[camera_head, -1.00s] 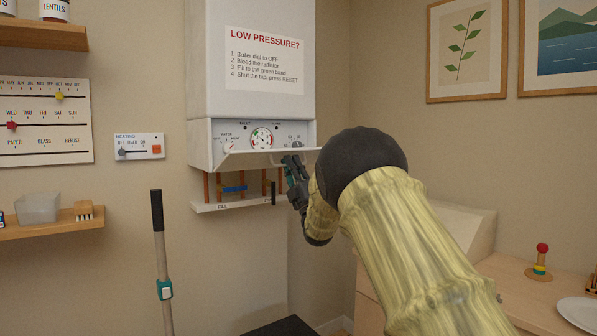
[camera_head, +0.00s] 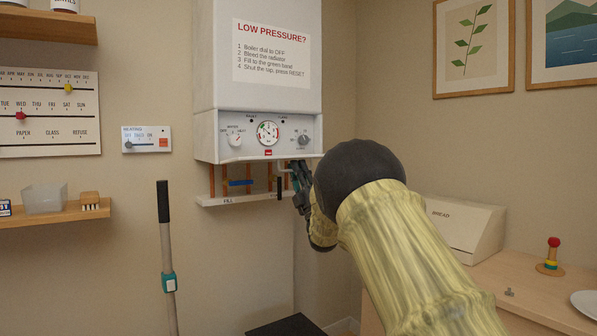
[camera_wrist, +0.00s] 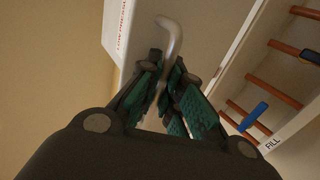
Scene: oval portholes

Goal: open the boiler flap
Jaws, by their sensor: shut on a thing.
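The white boiler (camera_head: 267,60) hangs on the wall with its dial panel (camera_head: 225,130) in full view. The boiler flap (camera_head: 245,160) shows as a thin strip, nearly edge-on, swung out along the panel's bottom edge. My gripper (camera_head: 297,168) is at the flap's right end, with its fingertips partly hidden by my arm. In the wrist view my gripper (camera_wrist: 162,75) is shut on a grey bent handle (camera_wrist: 173,35), whose free end sticks out past the fingers against a pale surface.
Copper pipes with a blue lever (camera_head: 240,183) and a black one sit under the boiler, above a white ledge marked FILL (camera_head: 235,200). A pole with a black grip (camera_head: 163,205) stands left. A bread box (camera_head: 460,228) stands on the right counter.

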